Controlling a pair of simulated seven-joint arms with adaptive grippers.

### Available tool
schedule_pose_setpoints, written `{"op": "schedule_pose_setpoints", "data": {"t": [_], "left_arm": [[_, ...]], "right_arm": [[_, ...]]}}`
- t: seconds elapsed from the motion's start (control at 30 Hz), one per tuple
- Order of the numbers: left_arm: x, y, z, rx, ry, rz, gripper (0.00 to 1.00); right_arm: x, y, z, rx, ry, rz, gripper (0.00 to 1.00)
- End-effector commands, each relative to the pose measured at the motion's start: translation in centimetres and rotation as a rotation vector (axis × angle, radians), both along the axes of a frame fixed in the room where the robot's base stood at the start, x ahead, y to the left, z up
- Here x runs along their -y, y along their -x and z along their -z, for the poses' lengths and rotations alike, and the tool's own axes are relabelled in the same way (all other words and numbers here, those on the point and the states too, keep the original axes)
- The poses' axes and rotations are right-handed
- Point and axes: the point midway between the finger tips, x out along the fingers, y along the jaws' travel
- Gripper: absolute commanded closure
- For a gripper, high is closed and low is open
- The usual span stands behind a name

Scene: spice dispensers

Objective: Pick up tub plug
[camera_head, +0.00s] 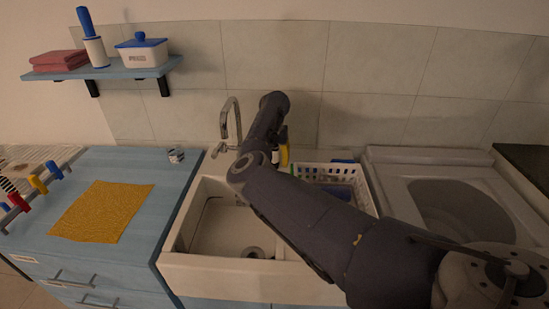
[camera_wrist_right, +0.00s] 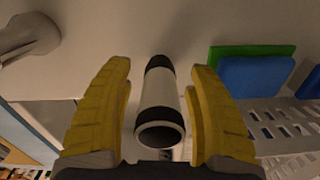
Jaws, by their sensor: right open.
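A white cylinder with black ends (camera_wrist_right: 160,100) stands between the fingers of my right gripper (camera_wrist_right: 160,85) in the right wrist view. I cannot tell for certain whether it is the tub plug. The two yellow fingers are open, one on each side of it, with gaps between. In the head view my right gripper (camera_head: 281,158) is behind the sink, largely hidden by my arm, with a yellow finger showing. A round grey piece (camera_head: 252,252) lies at the sink bottom, partly hidden by my arm. My left gripper is not in view.
The white sink (camera_head: 185,238) has a metal faucet (camera_head: 233,120) behind it. A white basket (camera_head: 365,190) stands right of my gripper; green (camera_wrist_right: 235,52) and blue (camera_wrist_right: 255,77) items are close by. A blue counter (camera_head: 165,190) with an orange cloth (camera_head: 103,211) is at left.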

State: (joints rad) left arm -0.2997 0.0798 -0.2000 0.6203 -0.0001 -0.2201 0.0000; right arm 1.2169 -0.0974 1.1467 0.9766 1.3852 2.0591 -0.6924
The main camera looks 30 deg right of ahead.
Motion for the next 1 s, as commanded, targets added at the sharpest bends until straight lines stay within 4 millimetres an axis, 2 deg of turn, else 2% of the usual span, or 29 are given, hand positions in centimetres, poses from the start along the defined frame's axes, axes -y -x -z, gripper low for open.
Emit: {"op": "schedule_pose_setpoints", "data": {"t": [0.07,0.53,1.0], "left_arm": [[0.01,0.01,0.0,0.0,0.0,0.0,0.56],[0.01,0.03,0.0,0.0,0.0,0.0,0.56],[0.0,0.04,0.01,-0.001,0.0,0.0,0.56]], "right_arm": [[-0.01,-0.01,-0.02,0.0,0.0,0.0,0.44],[-0.03,-0.01,-0.04,0.0,0.0,0.0,0.98],[-0.04,-0.03,-0.3,0.001,-0.001,-0.001,1.0]]}}
